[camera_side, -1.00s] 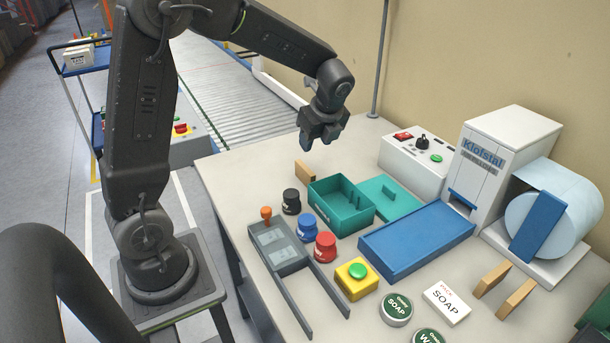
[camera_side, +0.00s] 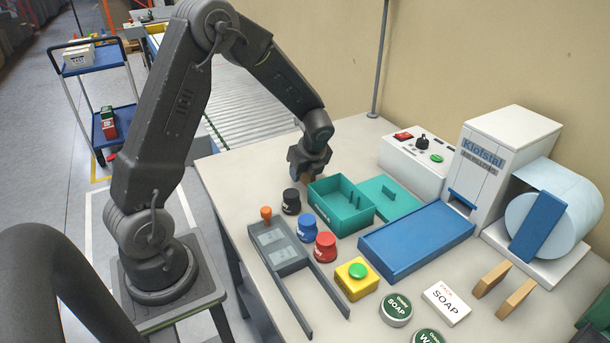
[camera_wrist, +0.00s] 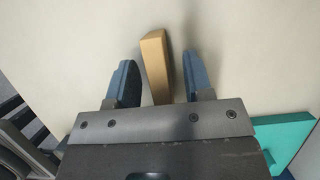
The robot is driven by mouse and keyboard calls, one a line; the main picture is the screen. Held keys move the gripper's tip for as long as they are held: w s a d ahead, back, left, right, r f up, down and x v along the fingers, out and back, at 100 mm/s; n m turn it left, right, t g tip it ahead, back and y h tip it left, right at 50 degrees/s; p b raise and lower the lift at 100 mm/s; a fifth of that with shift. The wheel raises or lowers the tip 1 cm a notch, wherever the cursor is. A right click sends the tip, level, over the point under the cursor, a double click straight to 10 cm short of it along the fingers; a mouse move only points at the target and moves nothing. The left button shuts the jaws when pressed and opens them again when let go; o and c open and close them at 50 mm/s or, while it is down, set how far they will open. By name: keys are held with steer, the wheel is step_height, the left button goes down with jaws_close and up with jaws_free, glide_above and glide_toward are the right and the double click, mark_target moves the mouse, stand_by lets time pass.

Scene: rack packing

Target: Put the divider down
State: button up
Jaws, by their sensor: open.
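A tan divider (camera_wrist: 156,62) stands on the pale tabletop, behind the teal box (camera_side: 340,205) in the side view. My gripper (camera_wrist: 158,72) is open, with its two blue-grey fingers on either side of the divider. In the wrist view a gap shows between the divider and each finger, the right one narrower near the base. In the side view my gripper (camera_side: 308,172) is low over the table and hides most of the divider. Two more tan dividers (camera_side: 490,280) (camera_side: 516,298) stand at the front right.
A black knob (camera_side: 291,201) stands just in front of my gripper. The teal lid (camera_side: 388,198), blue tray (camera_side: 417,240) and white control box (camera_side: 415,163) lie to the right. Blue and red knobs, a grey fixture (camera_side: 277,250) and a yellow button box (camera_side: 356,279) fill the front.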

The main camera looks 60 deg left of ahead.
steer(key=shift+a+f, duration=0.2)
steer(key=shift+f, duration=0.2)
jaws_close()
steer(key=shift+r, duration=0.15)
